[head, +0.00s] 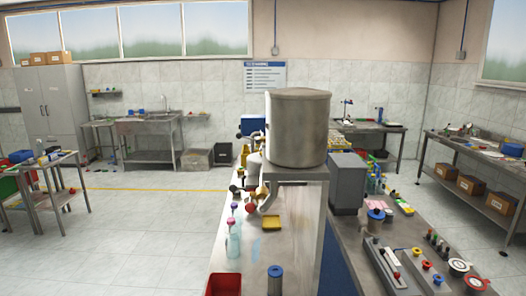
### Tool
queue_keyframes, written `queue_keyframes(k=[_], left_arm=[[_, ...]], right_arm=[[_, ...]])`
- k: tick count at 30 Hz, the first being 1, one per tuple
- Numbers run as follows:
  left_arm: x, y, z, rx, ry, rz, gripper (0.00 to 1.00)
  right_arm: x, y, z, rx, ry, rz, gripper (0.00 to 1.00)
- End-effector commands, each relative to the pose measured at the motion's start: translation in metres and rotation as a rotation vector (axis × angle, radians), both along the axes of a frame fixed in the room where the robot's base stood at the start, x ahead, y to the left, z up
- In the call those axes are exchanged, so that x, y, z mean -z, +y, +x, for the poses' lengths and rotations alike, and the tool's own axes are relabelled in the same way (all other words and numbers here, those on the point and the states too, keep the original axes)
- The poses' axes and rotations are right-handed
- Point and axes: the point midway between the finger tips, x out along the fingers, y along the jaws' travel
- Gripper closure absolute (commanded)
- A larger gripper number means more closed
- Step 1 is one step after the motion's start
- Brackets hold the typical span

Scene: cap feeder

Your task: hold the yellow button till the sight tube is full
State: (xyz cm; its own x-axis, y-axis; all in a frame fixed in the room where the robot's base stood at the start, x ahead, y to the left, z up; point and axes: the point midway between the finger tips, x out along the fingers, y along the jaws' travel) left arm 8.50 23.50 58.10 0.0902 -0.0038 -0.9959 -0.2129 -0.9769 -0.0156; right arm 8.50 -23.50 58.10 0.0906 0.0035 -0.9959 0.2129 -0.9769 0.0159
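Neither of my grippers is in the head view. A large grey drum (297,130) stands on a metal stand in the middle, above the bench. On the right-hand bench, a small round yellow piece (416,251) sits in a row with a red one (427,265) and a blue one (438,279); it may be the yellow button, but it is too small to be sure. A flat yellow block (271,223) lies on the left part of the bench. I cannot make out a sight tube or its level.
Clear bottles (234,243), a red bin (223,285) and a blue-topped grey cylinder (275,279) stand on the near bench. A dark grey box (347,182) stands right of the drum. The floor (130,240) on the left is open, with a small cart (46,185) beyond.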

Motion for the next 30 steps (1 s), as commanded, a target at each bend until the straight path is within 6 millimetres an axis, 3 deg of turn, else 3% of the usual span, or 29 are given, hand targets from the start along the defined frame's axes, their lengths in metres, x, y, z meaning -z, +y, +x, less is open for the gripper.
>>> queue_keyframes(k=[4,8,30], left_arm=[[-0.0001,0.0000,0.0003,0.000,0.000,0.000,0.73],[-0.0001,0.0001,0.0004,0.000,-0.001,0.000,1.00],[-0.0002,0.0002,0.0014,0.000,-0.002,0.001,1.00]], right_arm=[[-0.0001,-0.0001,0.0002,0.000,0.000,0.000,1.00],[-0.0001,0.0000,0.0003,0.000,0.000,0.000,1.00],[-0.0002,0.0001,0.0010,0.000,-0.002,0.000,1.00]])
